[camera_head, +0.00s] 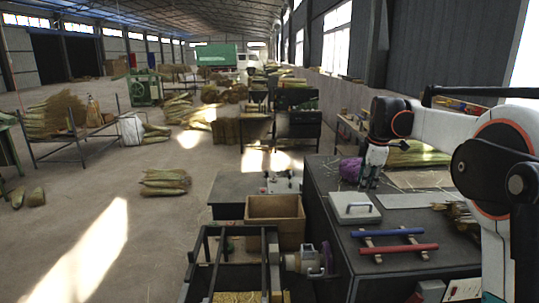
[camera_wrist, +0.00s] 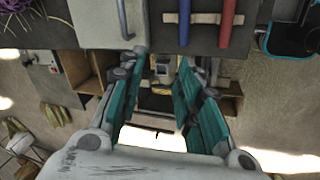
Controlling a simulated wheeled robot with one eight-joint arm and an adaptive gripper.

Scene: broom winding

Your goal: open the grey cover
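The grey cover (camera_head: 342,210) is a light square plate with a raised bar handle (camera_head: 357,207). It lies flat and closed on the dark worktop. In the wrist view the cover (camera_wrist: 92,22) is at the top, with its handle (camera_wrist: 122,18) pointing down the picture. My gripper (camera_head: 372,182) hangs above the worktop behind the cover in the head view. In the wrist view my gripper (camera_wrist: 162,62) is open, with teal-padded fingers spread and nothing between them. The fingers look apart from the handle.
A blue bar (camera_head: 390,233) and a red bar (camera_head: 399,248) lie on wooden supports right of the cover. A purple coil (camera_head: 350,170) sits behind it. A wooden box (camera_head: 274,213) stands left of the worktop (camera_head: 345,255). A flat grey plate (camera_head: 412,200) lies at the right.

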